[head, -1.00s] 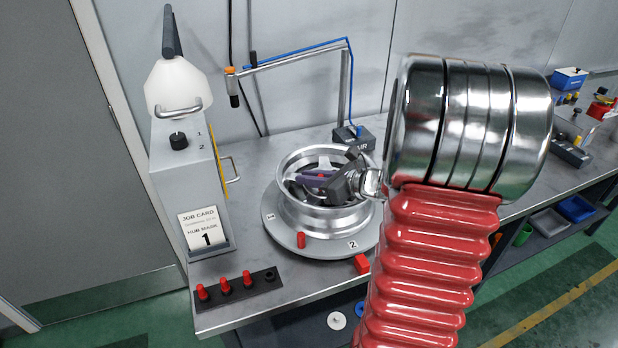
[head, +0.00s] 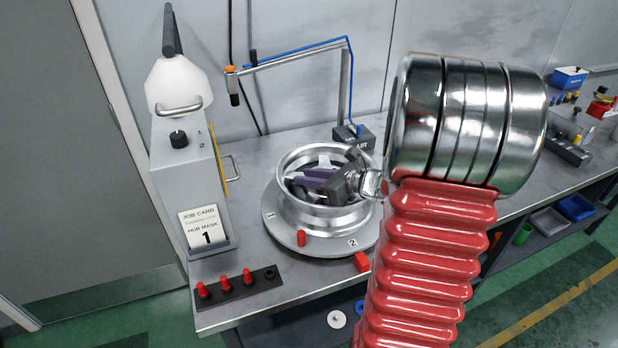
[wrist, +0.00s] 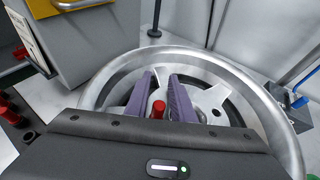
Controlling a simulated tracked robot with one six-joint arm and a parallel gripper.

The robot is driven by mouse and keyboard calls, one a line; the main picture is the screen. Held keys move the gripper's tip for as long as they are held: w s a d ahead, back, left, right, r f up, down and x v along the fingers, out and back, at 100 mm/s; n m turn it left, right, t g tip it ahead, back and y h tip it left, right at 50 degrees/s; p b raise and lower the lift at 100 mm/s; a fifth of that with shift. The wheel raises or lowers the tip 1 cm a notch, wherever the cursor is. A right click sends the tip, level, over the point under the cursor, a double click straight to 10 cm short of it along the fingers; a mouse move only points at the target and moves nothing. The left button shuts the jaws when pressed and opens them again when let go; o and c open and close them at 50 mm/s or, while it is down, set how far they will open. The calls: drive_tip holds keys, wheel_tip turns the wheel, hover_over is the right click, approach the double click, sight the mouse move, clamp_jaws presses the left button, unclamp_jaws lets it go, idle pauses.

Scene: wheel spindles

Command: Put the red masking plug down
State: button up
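The red masking plug (wrist: 158,108) shows in the wrist view between my two purple fingers, down inside the silver wheel (wrist: 262,95) near its hub. My gripper (wrist: 161,92) is open, with a finger on each side of the plug and a gap showing on the right. What lies under the plug is hidden. In the head view my gripper (head: 312,180) reaches down into the wheel (head: 325,218) from the right, and the plug between the fingers cannot be made out. The wheel lies on a round grey turntable (head: 292,240).
A dark rack (head: 262,284) holds three red plugs and has one empty hole. The job card stand (head: 205,228) is left. A blue air line arm (head: 300,50) stands behind.

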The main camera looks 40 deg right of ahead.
drive_tip(key=shift+o, duration=0.7)
drive_tip(key=shift+s+a+f, duration=0.1)
drive_tip(key=shift+s+f, duration=0.1)
drive_tip(key=shift+f, duration=0.45)
drive_tip(key=shift+r, duration=0.6)
drive_tip(key=v, duration=1.2)
drive_tip(key=shift+w+r, duration=0.2)
drive_tip(key=shift+r, duration=0.2)
